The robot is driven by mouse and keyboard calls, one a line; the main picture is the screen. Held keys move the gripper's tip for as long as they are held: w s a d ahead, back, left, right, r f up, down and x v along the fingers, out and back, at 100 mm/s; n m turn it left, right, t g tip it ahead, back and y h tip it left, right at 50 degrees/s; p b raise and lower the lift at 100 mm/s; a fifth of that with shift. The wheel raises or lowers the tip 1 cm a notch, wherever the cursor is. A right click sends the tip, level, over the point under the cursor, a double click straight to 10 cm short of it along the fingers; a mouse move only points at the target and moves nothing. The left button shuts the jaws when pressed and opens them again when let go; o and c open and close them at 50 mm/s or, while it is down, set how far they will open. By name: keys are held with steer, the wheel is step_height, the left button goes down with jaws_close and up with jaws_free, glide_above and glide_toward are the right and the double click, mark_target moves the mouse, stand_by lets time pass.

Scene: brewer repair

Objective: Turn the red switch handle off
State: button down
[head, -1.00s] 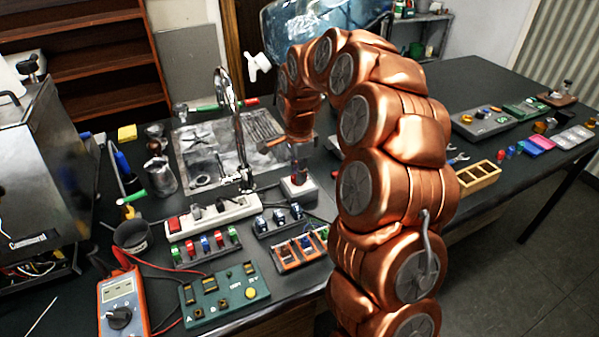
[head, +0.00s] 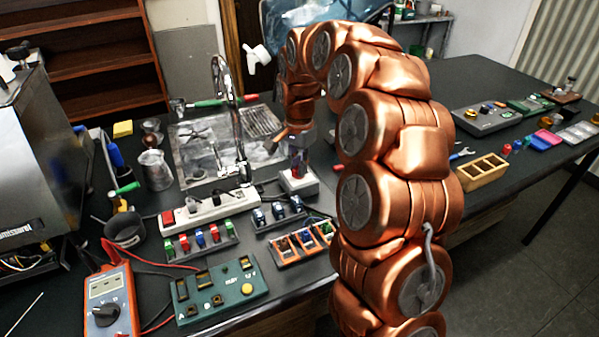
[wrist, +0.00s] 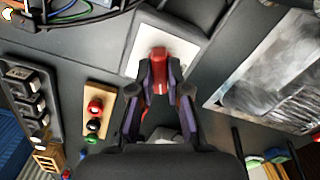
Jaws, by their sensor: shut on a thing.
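The red switch handle (wrist: 157,54) stands on a white switch box in the wrist view, with its red end showing between the fingers. The white switch box (head: 300,186) sits on the dark bench beside the sink in the head view. My gripper (wrist: 158,80) is shut on the red handle, one finger on each side of it. In the head view my gripper (head: 298,158) points down over the box, and the handle is mostly hidden by the fingers.
A sink with a tall tap (head: 236,125) is left of my gripper. A power strip (head: 210,211), connector blocks and a green test board (head: 216,290) lie in front.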

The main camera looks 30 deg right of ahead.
steer(key=n+b, duration=0.1)
steer(key=n, duration=0.1)
steer(key=shift+f+n+b, duration=0.15)
steer(key=shift+n+b, duration=0.2)
steer(key=shift+n, duration=0.05)
steer(key=n+b, duration=0.1)
steer(key=n, duration=0.2)
steer(key=shift+n+b, duration=0.3)
steer(key=n+b, duration=0.1)
steer(key=n, duration=0.5)
steer(key=shift+r+n, duration=0.2)
steer(key=shift+n, duration=0.2)
steer(key=c, duration=1.1)
jaws_free()
steer(key=shift+c, duration=0.2)
step_height(320, 180, up, 12)
